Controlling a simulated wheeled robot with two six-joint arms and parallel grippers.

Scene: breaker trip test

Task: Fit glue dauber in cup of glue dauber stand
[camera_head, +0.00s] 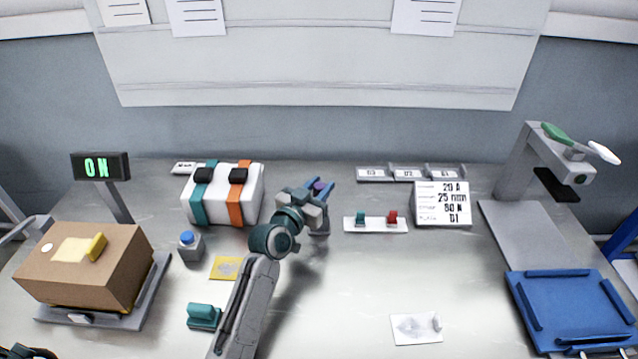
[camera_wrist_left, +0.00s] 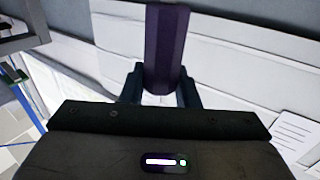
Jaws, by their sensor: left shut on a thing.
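My left gripper (camera_head: 318,188) is over the back middle of the table, shut on a purple bar-like thing, which I take to be the glue dauber (camera_head: 320,186). In the left wrist view the dauber (camera_wrist_left: 166,50) stands up between the two dark fingers (camera_wrist_left: 160,88). My right gripper is not in view.
A white case (camera_head: 222,207) with teal and orange straps and a blue-button box (camera_head: 190,246) stand left of the arm. A white strip with teal and red clips (camera_head: 376,226) lies close on the right. A cardboard box (camera_head: 82,270) is far left, a blue tray (camera_head: 572,305) far right.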

